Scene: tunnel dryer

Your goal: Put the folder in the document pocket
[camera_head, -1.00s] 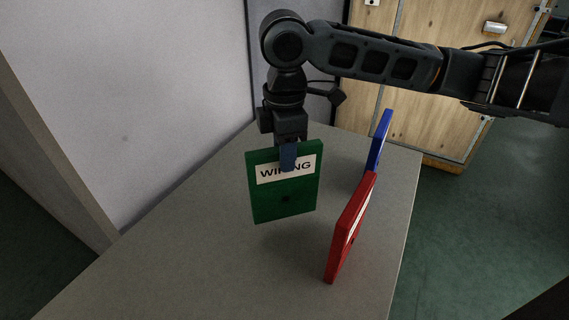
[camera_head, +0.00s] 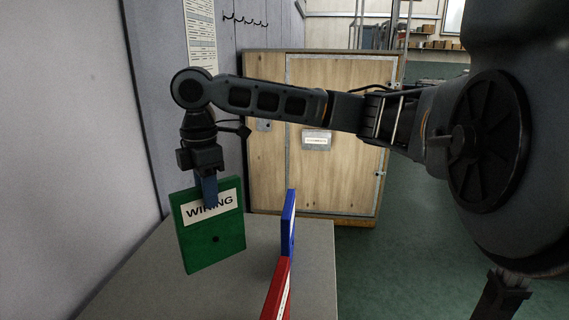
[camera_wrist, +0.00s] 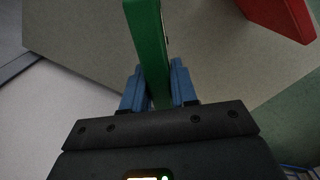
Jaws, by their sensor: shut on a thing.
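My gripper (camera_head: 208,190) is shut on the top edge of the green folder (camera_head: 213,240), which has a white "WIRING" label. The folder hangs upright above the table at the left in the head view. In the wrist view the green folder (camera_wrist: 147,40) stands edge-on between the blue fingers. A small pale pocket with a label (camera_head: 317,140), which looks like the document pocket, is on the front of the wooden cabinet behind the table. My gripper and the folder are well to its left and nearer the camera.
A blue folder (camera_head: 288,225) and a red folder (camera_head: 277,292) stand on the grey table (camera_head: 318,265) to the right of the green one. The wooden cabinet (camera_head: 350,185) stands behind. A pale wall (camera_head: 70,140) is close on the left. Green floor (camera_head: 385,270) is open at right.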

